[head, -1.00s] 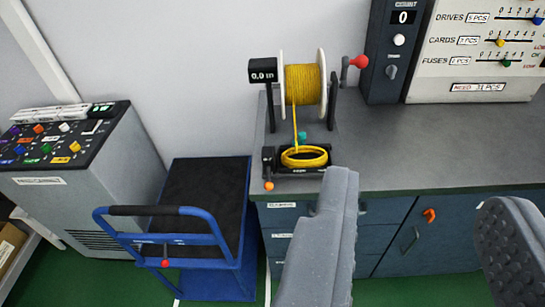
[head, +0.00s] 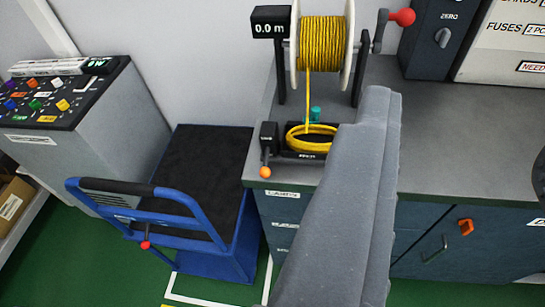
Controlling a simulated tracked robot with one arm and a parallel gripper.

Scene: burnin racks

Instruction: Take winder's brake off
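The winder (head: 297,143) stands on the grey bench top, with a spool of yellow cord (head: 322,43) between black posts. Its crank has a red knob (head: 402,17) on the right, and its display (head: 270,28) reads 0.0 m. At its front left a short lever with an orange knob (head: 265,172) hangs down over the bench edge. A teal knob (head: 315,113) sits behind the coil of yellow cord (head: 311,138). My gripper shows as a large grey finger (head: 345,200) before the winder's right side, hiding part of it. The fingers are wide apart with nothing between.
A blue cart (head: 200,180) with a black deck and a red-knobbed lever (head: 145,244) stands left of the bench. A control console (head: 85,125) is farther left. A counter unit (head: 440,40) stands at the back right.

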